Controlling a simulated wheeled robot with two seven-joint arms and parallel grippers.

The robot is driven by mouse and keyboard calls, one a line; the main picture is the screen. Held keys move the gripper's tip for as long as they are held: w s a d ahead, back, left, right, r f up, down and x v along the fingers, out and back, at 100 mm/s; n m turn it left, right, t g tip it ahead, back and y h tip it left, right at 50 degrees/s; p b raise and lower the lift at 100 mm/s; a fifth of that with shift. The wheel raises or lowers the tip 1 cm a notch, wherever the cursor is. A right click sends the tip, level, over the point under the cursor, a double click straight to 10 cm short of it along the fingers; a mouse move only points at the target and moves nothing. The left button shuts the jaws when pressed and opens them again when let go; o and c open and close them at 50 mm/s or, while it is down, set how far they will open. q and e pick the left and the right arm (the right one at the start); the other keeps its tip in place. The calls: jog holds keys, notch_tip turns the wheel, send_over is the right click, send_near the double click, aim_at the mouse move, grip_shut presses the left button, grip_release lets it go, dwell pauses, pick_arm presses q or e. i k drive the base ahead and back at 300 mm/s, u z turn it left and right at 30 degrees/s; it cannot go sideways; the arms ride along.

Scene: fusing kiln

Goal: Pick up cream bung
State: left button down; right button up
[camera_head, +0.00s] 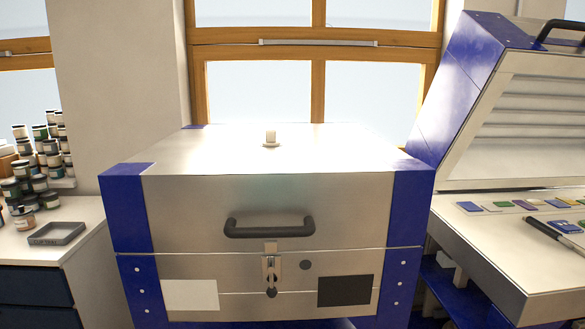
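The cream bung (271,136) stands upright on top of the closed steel kiln lid (205,161), a little behind the middle of the lid. It is a small pale knob with a wider flange at its foot. Nothing touches it from the sides. Neither of my grippers is in view.
The kiln front has a dark bar handle (269,229) and a latch (271,267). At right, a second kiln has its lid (530,125) raised, with several coloured tiles on its bed. At left, jars and a grey tray (57,234) stand on a bench. The lid around the bung is clear.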

aim_at(271, 134)
jog(key=u, duration=3.05)
jog(key=k, duration=1.3)
jog(key=z, duration=1.4)
jog(key=i, duration=0.5)
jog(key=z, duration=0.05)
